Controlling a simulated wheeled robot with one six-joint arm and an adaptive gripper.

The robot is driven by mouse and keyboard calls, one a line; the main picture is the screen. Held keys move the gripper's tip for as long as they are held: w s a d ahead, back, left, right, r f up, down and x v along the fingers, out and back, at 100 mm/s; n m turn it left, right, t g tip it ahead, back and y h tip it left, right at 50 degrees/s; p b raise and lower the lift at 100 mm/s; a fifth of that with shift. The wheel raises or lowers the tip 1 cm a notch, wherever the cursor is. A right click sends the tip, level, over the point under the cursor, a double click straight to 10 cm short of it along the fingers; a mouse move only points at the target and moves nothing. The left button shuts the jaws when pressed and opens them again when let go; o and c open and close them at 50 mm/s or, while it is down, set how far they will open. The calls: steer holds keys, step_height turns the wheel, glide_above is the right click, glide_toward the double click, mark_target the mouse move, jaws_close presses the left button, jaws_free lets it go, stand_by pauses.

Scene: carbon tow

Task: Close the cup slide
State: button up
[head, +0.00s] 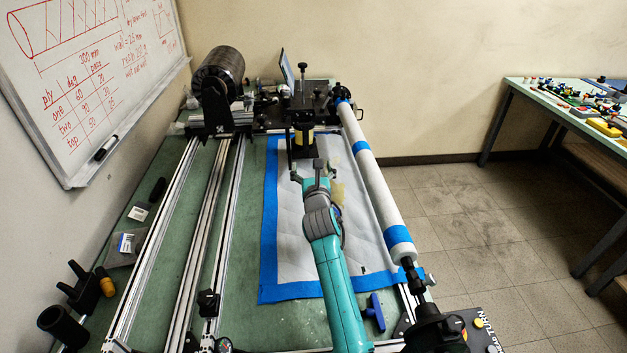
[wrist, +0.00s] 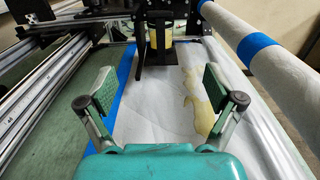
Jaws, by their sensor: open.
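The cup slide appears as a black upright bracket holding a yellow cup (head: 303,136), below the black carriage at the back of the table. In the wrist view the yellow cup (wrist: 159,46) shows between black uprights, straight ahead of my gripper. My gripper (head: 315,172) is open and empty, above the white sheet on the near side of the cup, apart from it. In the wrist view its two pads (wrist: 150,90) stand wide apart. I cannot tell how far the slide stands open.
A white tube (head: 373,180) with blue bands runs along the right of the table. Metal rails (head: 190,230) run along the left. A blue-edged white sheet (head: 285,245) with yellowish stains lies under my arm. A whiteboard (head: 95,75) hangs on the left.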

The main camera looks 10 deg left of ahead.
steer(key=v, duration=0.5)
steer(key=shift+s+a+f, duration=0.1)
stand_by(0.3)
